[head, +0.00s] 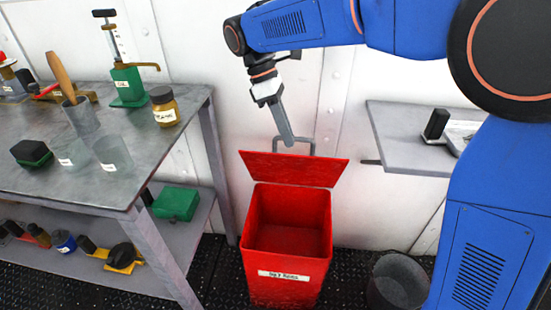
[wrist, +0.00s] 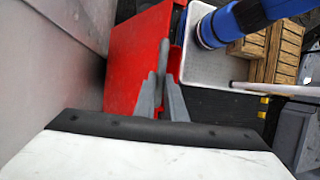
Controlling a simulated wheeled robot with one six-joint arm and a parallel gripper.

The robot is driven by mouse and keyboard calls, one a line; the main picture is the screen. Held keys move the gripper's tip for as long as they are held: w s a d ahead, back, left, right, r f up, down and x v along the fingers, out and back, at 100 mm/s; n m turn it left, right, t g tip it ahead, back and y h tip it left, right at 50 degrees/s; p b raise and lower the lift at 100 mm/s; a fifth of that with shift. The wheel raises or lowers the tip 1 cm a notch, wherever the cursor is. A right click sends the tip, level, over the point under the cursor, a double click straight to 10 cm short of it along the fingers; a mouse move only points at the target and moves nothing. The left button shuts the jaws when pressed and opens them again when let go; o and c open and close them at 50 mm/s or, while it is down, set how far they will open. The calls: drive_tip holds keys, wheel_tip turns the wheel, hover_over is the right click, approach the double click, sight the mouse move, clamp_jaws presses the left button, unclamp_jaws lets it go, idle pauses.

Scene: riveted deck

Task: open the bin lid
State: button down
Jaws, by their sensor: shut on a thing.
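The red bin (head: 287,272) stands on the deck against the white wall, with a white label on its front. Its lid (head: 292,169) is raised at the back, tilted up, and the bin's empty-looking inside shows. A grey bar handle (head: 312,142) sticks up from the lid's far edge. My gripper (head: 289,140) is shut on the handle. In the wrist view the fingers (wrist: 162,95) close around the handle bar (wrist: 163,58), with the red lid (wrist: 137,60) beside them.
A metal workbench (head: 178,140) with jars, a green pump (head: 127,85) and tools stands left of the bin. A grey shelf (head: 395,125) is on the wall to the right. A dark round bucket (head: 397,283) stands on the deck at lower right.

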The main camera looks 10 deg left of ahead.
drive_tip(key=w+r, duration=0.1)
drive_tip(key=w, duration=0.6)
drive_tip(key=shift+s+r, duration=0.1)
drive_tip(key=c, duration=1.8)
unclamp_jaws()
drive_tip(key=shift+r, duration=0.1)
drive_tip(key=shift+v, duration=3.75)
